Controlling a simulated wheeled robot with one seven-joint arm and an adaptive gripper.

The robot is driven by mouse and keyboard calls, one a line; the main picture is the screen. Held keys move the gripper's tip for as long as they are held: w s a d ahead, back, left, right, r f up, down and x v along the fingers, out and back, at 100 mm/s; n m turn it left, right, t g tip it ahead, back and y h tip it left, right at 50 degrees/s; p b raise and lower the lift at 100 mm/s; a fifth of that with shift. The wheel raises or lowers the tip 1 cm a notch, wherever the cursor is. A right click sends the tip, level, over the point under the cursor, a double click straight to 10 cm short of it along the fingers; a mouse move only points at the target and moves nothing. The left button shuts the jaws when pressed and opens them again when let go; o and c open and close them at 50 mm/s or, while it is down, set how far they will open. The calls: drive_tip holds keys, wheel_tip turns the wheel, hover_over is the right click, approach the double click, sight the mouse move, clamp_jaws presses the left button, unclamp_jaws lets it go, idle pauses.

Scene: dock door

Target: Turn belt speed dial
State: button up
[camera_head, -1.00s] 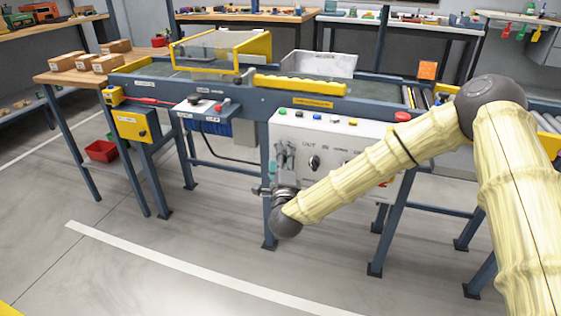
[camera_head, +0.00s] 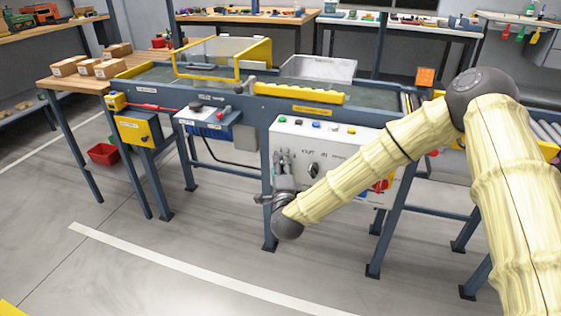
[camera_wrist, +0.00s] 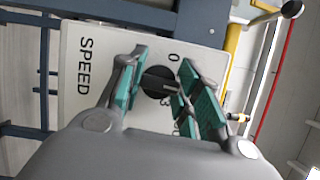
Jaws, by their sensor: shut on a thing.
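The belt speed dial (camera_wrist: 158,82) is a round black knob on a white panel marked SPEED, with the digits 0 and 3 beside it in the wrist view. My gripper (camera_wrist: 160,84) has its teal-padded fingers on either side of the dial and is shut on it. In the head view my gripper (camera_head: 283,160) is at the left end of the white control panel (camera_head: 345,140), and its fingers hide the dial there.
Another black knob (camera_head: 313,170) sits right of my gripper on the panel. Coloured buttons line the panel's top. A yellow box (camera_head: 138,130) and a small switch box (camera_head: 207,117) are to the left. The floor in front is clear.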

drive_tip(key=n+p, duration=0.1)
drive_tip(key=p, duration=0.1)
drive_tip(key=n+g+p, duration=0.1)
drive_tip(key=n+p, duration=0.1)
drive_tip(key=shift+r, duration=0.35)
drive_tip(key=n+g+p, duration=0.1)
drive_tip(key=n+p, duration=0.2)
drive_tip(key=p, duration=0.1)
drive_tip(key=shift+g+h+p, duration=0.3)
drive_tip(key=shift+g, duration=0.1)
drive_tip(key=n+g+h+p, duration=0.1)
drive_tip(key=n+p, duration=0.1)
drive_tip(key=p, duration=0.1)
drive_tip(key=shift+f+n, duration=0.15)
drive_tip(key=shift+n, duration=0.15)
drive_tip(key=shift+f+n+h+p, duration=0.15)
drive_tip(key=shift+n+h+p, duration=0.35)
drive_tip(key=shift+n+p, duration=0.45)
drive_tip(key=shift+f+g, duration=0.1)
drive_tip(key=shift+g, duration=0.3)
drive_tip(key=o, duration=1)
drive_tip(key=shift+o, duration=0.2)
drive_tip(key=shift+s, duration=0.1)
drive_tip(key=v, duration=1.1)
drive_tip(key=shift+s, duration=0.4)
